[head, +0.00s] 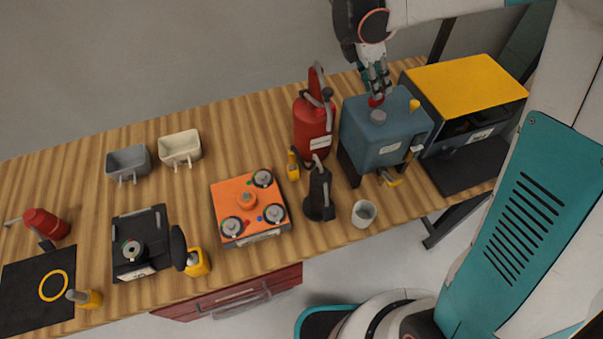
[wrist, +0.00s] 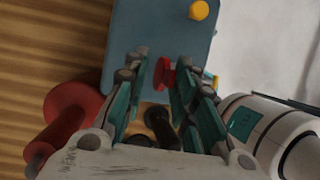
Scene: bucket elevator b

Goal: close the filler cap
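A blue-grey tank (head: 385,140) stands on dark legs at the right part of the bench. A grey round piece (head: 378,116) sits on its top, and a small red piece (head: 375,101) is just behind it. I cannot tell for sure which is the filler cap or how far it is open. My gripper (head: 377,85) points down over the back of the tank's top. In the wrist view the red piece (wrist: 164,75) lies between the spread fingers (wrist: 160,84), close to the right one. The tank top (wrist: 165,35) is beyond it. Contact is unclear.
A yellow knob (head: 414,105) is on the tank's right top edge. A red canister (head: 313,125) stands close left. A yellow-topped box (head: 468,83) stands close right. A black pitcher (head: 319,192) and a cup (head: 363,213) are in front.

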